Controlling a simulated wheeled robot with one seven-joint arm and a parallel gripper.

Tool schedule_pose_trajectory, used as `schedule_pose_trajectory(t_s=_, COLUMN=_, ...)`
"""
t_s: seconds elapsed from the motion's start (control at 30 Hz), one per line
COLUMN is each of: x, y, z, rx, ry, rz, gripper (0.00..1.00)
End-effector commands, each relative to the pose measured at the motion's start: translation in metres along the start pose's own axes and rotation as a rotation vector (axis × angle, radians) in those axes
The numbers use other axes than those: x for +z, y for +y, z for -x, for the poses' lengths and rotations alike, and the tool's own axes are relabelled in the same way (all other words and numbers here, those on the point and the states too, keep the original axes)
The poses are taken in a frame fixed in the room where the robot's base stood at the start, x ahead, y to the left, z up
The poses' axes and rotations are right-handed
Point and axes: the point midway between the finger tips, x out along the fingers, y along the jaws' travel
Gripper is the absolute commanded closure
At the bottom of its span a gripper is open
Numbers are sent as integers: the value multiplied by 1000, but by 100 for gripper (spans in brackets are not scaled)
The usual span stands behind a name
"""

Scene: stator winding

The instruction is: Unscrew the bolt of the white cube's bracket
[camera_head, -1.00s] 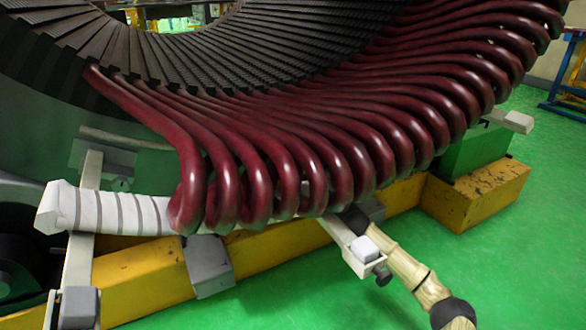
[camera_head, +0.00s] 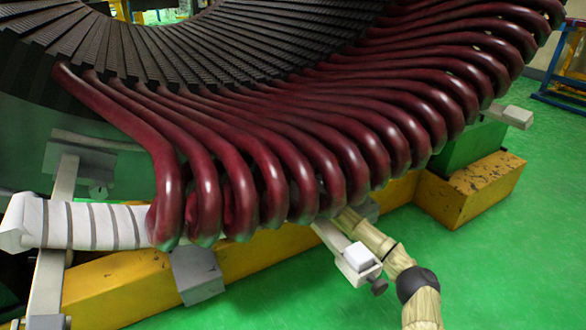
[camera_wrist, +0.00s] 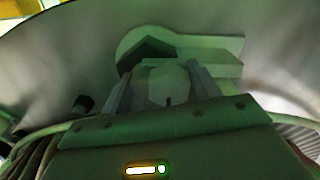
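The white cube (camera_head: 360,254) sits on the outer end of a pale bracket (camera_head: 333,240) below the red coils. The bracket's inner end is hidden behind the coils. In the wrist view my gripper (camera_wrist: 162,72) has its two fingers apart, with a pale faceted piece (camera_wrist: 168,84) between them; I cannot tell whether it is a bolt head or part of the gripper. Just beyond the fingertips is a dark hexagonal shape, seemingly the bolt (camera_wrist: 146,51), at the rounded end of a flat bar (camera_wrist: 215,50). In the head view the gripper is hidden by the coils.
Red coils (camera_head: 272,175) hang close above my arm. A yellow beam (camera_head: 118,285) runs below them. A similar left bracket (camera_head: 53,265) stands by a white wrapped roll (camera_head: 85,225). The green floor (camera_head: 490,270) is clear at right.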

Motion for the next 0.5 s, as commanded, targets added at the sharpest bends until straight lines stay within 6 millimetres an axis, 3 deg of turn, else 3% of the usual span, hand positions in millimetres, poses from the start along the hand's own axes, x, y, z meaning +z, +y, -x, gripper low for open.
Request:
schedule_pose_trajectory(t_s=0.03, x=-1, y=-4, z=-1, rx=-5, ry=1, rz=0, gripper=50)
schedule_pose_trajectory(t_s=0.2, x=-1, y=-6, z=-2, rx=-9, ry=2, rz=0, gripper=82)
schedule_pose_trajectory(t_s=0.27, x=0, y=2, z=1, rx=1, ry=0, rz=0, gripper=82)
schedule_pose_trajectory(t_s=0.5, x=0, y=0, z=1, rx=-2, ry=1, rz=18, gripper=82)
